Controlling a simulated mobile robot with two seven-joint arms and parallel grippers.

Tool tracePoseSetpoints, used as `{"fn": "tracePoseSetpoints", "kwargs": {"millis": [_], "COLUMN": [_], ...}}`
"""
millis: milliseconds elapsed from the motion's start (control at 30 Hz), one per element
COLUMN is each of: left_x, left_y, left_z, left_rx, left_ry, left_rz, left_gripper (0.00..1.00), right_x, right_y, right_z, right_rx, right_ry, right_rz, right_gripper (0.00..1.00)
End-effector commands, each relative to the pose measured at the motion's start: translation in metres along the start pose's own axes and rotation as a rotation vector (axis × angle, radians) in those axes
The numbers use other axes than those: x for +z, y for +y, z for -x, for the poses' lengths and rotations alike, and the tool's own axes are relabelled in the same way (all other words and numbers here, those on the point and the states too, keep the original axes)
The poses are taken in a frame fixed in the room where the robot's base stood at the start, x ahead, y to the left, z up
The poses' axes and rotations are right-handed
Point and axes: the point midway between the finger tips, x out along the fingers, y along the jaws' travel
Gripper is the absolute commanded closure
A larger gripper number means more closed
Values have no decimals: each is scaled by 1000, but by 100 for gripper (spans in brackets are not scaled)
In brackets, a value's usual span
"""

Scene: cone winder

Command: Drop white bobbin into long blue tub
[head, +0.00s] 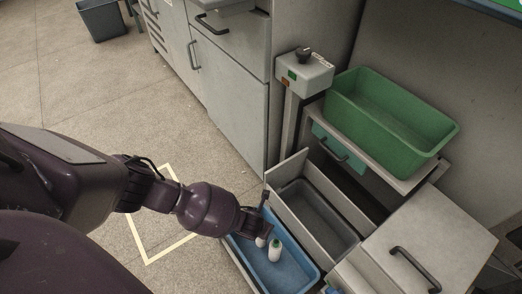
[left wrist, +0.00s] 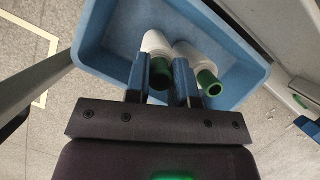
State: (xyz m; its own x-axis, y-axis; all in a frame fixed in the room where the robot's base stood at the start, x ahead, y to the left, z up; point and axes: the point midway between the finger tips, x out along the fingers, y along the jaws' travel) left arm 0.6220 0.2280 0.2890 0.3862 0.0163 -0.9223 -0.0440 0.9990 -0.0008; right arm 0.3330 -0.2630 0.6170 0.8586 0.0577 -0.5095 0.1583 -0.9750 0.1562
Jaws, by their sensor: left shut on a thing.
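The long blue tub (head: 298,270) lies low at the bottom centre of the head view and fills the upper part of the left wrist view (left wrist: 105,35). My left gripper (head: 262,232) reaches over its far left end. In the left wrist view its fingers (left wrist: 160,66) are shut on a white bobbin (left wrist: 154,42) with a green end. In the head view this bobbin (head: 261,241) is mostly hidden by the gripper. I cannot tell whether the held bobbin touches the tub floor. My right gripper is out of view.
A grey bin (head: 315,215) sits in the compartment beside the blue tub, behind a light panel. A green tub (head: 390,120) stands on a shelf at upper right. A grey cabinet (head: 225,90) stands behind. Open floor (head: 100,90) lies to the left.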

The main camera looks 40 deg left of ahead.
Motion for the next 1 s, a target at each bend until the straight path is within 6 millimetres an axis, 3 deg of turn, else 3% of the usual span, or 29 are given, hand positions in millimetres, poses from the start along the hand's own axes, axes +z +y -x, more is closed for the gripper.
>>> {"fn": "tracePoseSetpoints", "kwargs": {"millis": [567,600,733,1000], "left_x": [-5,-5,-5,-5], "left_y": [0,0,0,0], "left_z": [-11,-11,-11,-10], "left_rx": [0,0,0,0], "left_ry": [1,1,1,1], "left_rz": [0,0,0,0], "left_gripper": [96,71,52,52], "right_x": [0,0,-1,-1], "right_y": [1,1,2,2], "right_z": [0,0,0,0], "right_rx": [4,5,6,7], "right_ry": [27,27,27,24], "right_rz": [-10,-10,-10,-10], "right_gripper": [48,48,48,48]}}
